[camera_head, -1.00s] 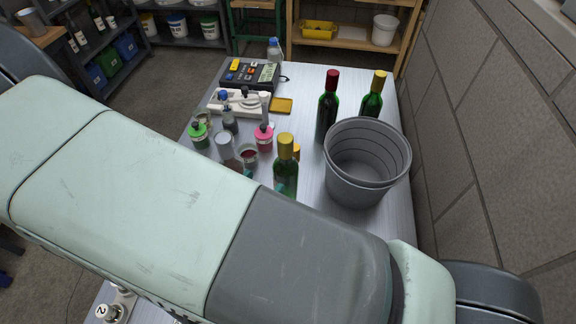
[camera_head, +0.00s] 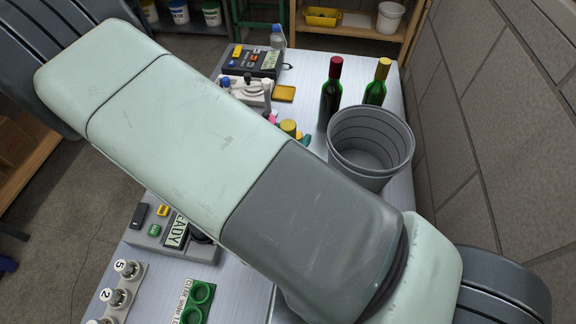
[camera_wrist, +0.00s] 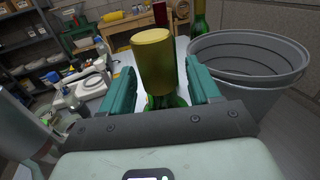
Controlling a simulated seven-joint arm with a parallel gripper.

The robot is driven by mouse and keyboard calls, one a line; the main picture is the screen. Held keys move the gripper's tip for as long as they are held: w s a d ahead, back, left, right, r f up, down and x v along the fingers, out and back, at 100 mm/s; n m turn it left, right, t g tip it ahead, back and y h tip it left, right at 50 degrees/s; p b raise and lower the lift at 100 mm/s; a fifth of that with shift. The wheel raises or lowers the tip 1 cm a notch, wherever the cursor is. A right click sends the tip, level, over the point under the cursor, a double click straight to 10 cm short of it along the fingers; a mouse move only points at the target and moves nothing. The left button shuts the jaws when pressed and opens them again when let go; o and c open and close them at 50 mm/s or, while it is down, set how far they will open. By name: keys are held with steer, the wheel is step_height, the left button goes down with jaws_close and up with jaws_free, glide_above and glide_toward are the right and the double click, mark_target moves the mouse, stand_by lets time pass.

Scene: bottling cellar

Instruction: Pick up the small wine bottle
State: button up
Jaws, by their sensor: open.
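A green bottle with a gold cap (camera_wrist: 154,60) stands close in front of me in the wrist view. Its cap (camera_head: 289,127) just shows above my arm in the head view; the rest is hidden there. My gripper (camera_wrist: 160,88) is open, with one teal finger on each side of this bottle and gaps beside the cap. Its lower body is hidden behind the gripper. Farther back stand a dark bottle with a red cap (camera_head: 330,100) and a green bottle with a yellow cap (camera_head: 376,88). I cannot tell for sure which bottle is smallest.
A grey bucket (camera_head: 371,140) stands right of the gold-capped bottle, close to my right finger in the wrist view (camera_wrist: 250,65). A device (camera_head: 253,62) and a yellow tray (camera_head: 284,93) lie at the back left. A panel (camera_head: 178,235) and numbered knobs (camera_head: 122,285) are in front.

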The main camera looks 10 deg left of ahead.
jaws_close()
stand_by(1.4)
